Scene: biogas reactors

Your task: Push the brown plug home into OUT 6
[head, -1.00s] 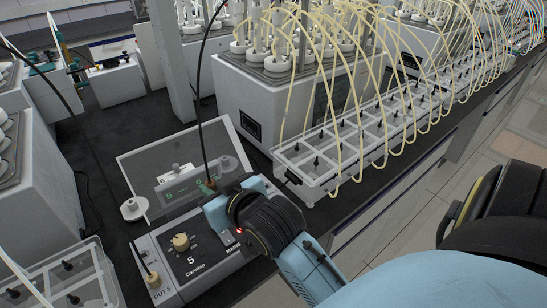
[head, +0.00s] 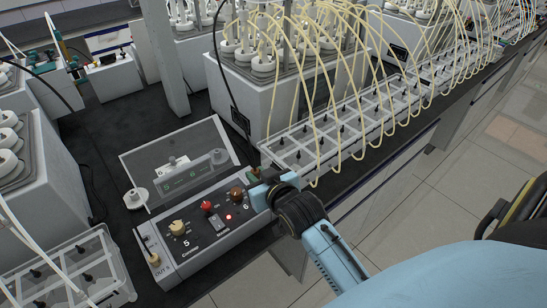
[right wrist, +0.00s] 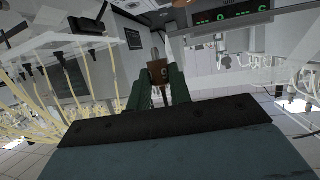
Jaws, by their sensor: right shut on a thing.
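My right gripper (head: 256,176) is at the right end of the grey control box (head: 185,262). In the right wrist view its green fingers (right wrist: 159,88) are shut on the brown plug (right wrist: 158,71), whose pale tip points away from the gripper. In the head view I cannot make out the plug at the gripper. The OUT 6 socket is not visible to me, and I cannot tell whether the plug touches it. My left gripper is not in view.
The box carries a cream knob (head: 177,227), a red knob (head: 207,205), a brown knob (head: 236,193) and a raised clear lid (head: 170,150). A clear rack with tubes (head: 275,152) stands close behind the gripper. The bench edge is near on the right.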

